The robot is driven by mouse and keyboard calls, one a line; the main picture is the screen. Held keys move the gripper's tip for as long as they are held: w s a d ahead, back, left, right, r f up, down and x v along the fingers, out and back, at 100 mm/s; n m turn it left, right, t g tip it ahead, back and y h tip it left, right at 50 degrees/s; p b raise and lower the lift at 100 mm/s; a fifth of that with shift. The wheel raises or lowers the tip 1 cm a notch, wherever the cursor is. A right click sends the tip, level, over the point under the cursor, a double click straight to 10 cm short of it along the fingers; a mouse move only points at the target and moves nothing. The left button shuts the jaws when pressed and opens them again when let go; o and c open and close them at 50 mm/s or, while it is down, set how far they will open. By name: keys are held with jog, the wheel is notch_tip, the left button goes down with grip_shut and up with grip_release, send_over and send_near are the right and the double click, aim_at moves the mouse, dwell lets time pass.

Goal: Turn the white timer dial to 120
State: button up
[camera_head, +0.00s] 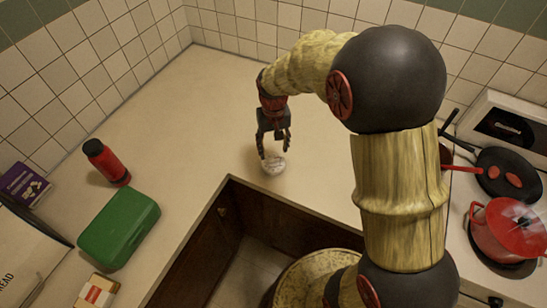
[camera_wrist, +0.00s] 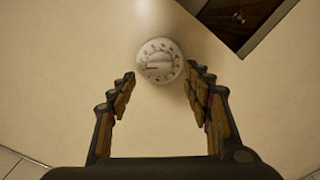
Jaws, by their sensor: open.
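The white timer dial (camera_wrist: 160,61) sits on the beige counter, with marks around its face and a red pointer toward the picture's left in the wrist view. The marks are too small to read. In the head view the timer (camera_head: 273,163) stands near the counter's inner corner. My gripper (camera_head: 274,148) is above it, fingers pointing down. In the wrist view my gripper (camera_wrist: 162,84) is open, one finger on each side of the timer, with visible gaps and nothing held. I cannot tell the exact height of the fingertips over the dial.
A dark wooden opening (camera_head: 212,235) lies in front of the timer. A red bottle (camera_head: 107,163) and a green box (camera_head: 118,228) stand at left. A red pot (camera_head: 508,230) and a black pan (camera_head: 508,174) are on the stove at right. The counter around the timer is clear.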

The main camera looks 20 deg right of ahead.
aim_at(274, 158)
notch_tip(274, 158, down, 5)
jog(key=shift+r+b, duration=0.1)
jog(key=shift+b, duration=0.25)
jog(key=c, duration=0.3)
jog(key=c, duration=0.8)
jog(key=shift+c, duration=0.3)
jog(key=shift+m, duration=0.4)
jog(key=m+p, duration=0.2)
jog(key=m, duration=0.1)
jog(key=shift+m, duration=0.4)
jog(key=m+p, duration=0.1)
jog(key=m, duration=0.3)
jog(key=shift+m, duration=0.7)
